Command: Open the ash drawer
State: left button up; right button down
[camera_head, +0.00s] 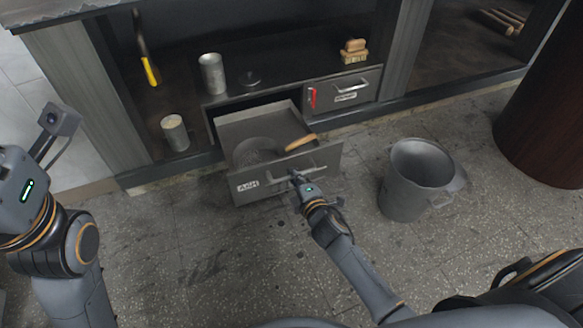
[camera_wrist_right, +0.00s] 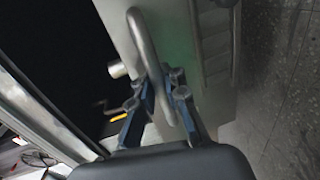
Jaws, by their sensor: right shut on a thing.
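The ash drawer (camera_head: 290,172) is a grey metal drawer with an "ASH" label at the left of its front. It stands pulled out of the cabinet, and a dark pile and a wooden-handled tool (camera_head: 300,142) lie inside. My right gripper (camera_head: 298,180) is at the drawer's front, shut on its bar handle. In the right wrist view the blue fingers (camera_wrist_right: 165,95) close around the curved metal handle (camera_wrist_right: 150,60). My left arm is at the left of the head view; its fingers are not in view.
A grey metal bucket (camera_head: 418,180) stands on the floor right of the drawer. A second, closed drawer (camera_head: 352,90) with a red item is at the right. Cans (camera_head: 212,73) and a brush (camera_head: 354,51) stand on the shelf.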

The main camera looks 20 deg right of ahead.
jog(key=shift+s+r, duration=0.1)
jog(key=shift+s, duration=0.35)
jog(key=c, duration=1.4)
grip_release()
jog(key=shift+s, duration=0.1)
jog(key=v, duration=1.2)
